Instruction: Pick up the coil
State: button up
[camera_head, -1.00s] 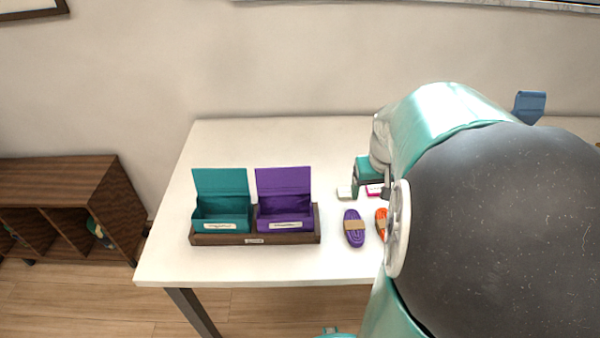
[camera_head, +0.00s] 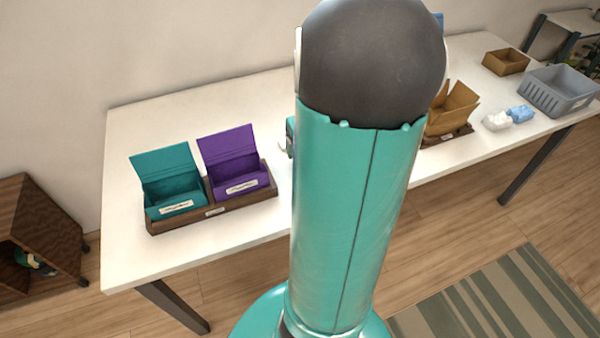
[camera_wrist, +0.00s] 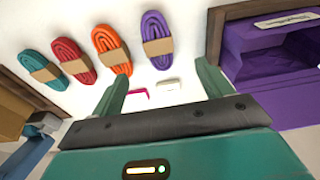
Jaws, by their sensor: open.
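The wrist view shows several flat cord coils with tan bands in a row on the white table: a teal coil (camera_wrist: 41,68), a red coil (camera_wrist: 70,54), an orange coil (camera_wrist: 109,42) and a purple coil (camera_wrist: 155,26). My gripper (camera_wrist: 163,78) is open and empty, its two teal fingers spread apart. The purple coil lies beyond the gap between the fingertips. The left fingertip is close to the orange coil. In the head view my arm hides the coils and my gripper.
An open teal box (camera_head: 172,187) and an open purple box (camera_head: 236,170) stand in a wooden tray (camera_head: 215,212). The purple box (camera_wrist: 262,62) is right of my gripper. A pink item (camera_wrist: 138,95) and a white item (camera_wrist: 168,85) lie between the fingers. A grey basket (camera_head: 556,98) stands far right.

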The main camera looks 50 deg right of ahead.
jog(key=f, duration=0.4)
jog(key=d+f, duration=0.1)
jog(key=f, duration=0.1)
jog(key=shift+w+f, duration=0.2)
jog(key=shift+w, duration=0.1)
jog(key=shift+w+d+f, duration=0.1)
jog(key=shift+w+f, duration=0.15)
jog(key=shift+f, duration=1)
jog(key=shift+w+d+f, duration=0.1)
jog(key=shift+w+f, duration=0.1)
jog(key=shift+f, duration=1.05)
jog(key=shift+f, duration=0.25)
jog(key=c, duration=1.1)
jog(key=shift+c, duration=0.2)
jog(key=shift+r, duration=0.15)
